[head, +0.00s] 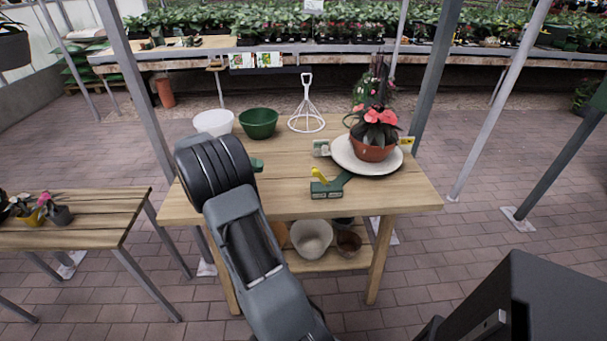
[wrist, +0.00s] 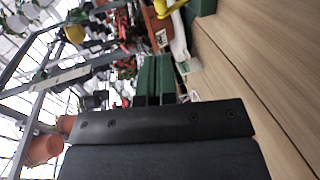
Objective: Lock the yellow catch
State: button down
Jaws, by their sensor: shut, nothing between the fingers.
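The yellow catch (head: 319,174) is a small lever standing up at a slant from a dark green base (head: 327,190) near the front of the wooden table. A green arm runs from this base toward the white plate. In the wrist view the yellow catch (wrist: 170,8) is at the top edge, partly cut off, beside its green base (wrist: 203,6). My gripper (head: 257,165) is mostly hidden behind my wrist in the head view, left of the catch and apart from it. In the wrist view the green fingers of my gripper (wrist: 155,72) are together and empty.
A white plate (head: 393,166) with a potted red-flowered plant (head: 373,140) stands right of the catch. A white bowl (head: 213,122), a green bowl (head: 258,123) and a white wire stand (head: 307,112) are at the back. The wooden tabletop (head: 285,179) is clear left of the catch.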

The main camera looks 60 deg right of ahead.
jog(key=shift+s, duration=0.1)
jog(key=x, duration=1.4)
jog(key=shift+a+r, duration=0.1)
